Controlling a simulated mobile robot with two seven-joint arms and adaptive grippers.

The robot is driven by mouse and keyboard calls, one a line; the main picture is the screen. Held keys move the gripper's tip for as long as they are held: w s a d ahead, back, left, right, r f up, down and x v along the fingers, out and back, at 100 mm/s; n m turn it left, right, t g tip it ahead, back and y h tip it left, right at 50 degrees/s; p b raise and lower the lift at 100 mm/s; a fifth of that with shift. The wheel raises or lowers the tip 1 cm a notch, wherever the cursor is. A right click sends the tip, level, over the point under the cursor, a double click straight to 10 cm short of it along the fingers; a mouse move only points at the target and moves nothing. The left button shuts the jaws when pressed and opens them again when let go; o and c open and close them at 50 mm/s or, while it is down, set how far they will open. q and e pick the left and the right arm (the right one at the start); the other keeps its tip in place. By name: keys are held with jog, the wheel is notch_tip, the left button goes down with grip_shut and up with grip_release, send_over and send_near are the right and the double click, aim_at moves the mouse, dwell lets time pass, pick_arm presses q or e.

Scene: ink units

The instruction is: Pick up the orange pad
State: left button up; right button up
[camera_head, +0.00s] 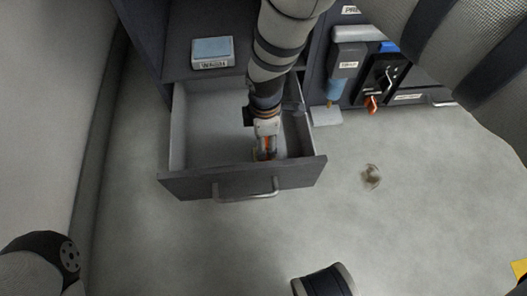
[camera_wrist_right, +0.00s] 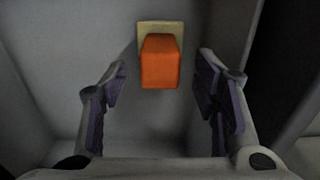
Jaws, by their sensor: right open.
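The orange pad (camera_wrist_right: 161,62) is an orange block on a pale yellowish base (camera_wrist_right: 147,27) inside the open drawer. In the right wrist view it lies between and just ahead of my spread fingers, with gaps on both sides. In the head view only a sliver of orange (camera_head: 268,142) shows beside my right gripper (camera_head: 265,153), which reaches down into the drawer (camera_head: 240,176) near its front right. My right gripper is open and empty. My left gripper is not in view.
A blue-topped box (camera_head: 212,52) sits on the surface behind the drawer. A blue-tipped tool (camera_head: 338,75) and a dark holder (camera_head: 382,78) are at the right. The drawer's walls stand close around my right gripper. The left of the drawer looks empty.

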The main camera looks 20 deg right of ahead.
notch_tip(320, 180, down, 3)
jog(key=shift+r+b, duration=0.15)
jog(key=shift+b, duration=0.15)
jog(key=shift+r, duration=0.1)
jog(key=shift+c, duration=0.8)
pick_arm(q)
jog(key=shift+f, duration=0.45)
pick_arm(e)
grip_shut()
jog(key=shift+r, duration=0.15)
pick_arm(q)
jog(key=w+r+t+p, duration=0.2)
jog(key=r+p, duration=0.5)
jog(key=p, duration=0.4)
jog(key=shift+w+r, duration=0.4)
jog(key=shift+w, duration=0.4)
pick_arm(e)
notch_tip(320, 180, up, 28)
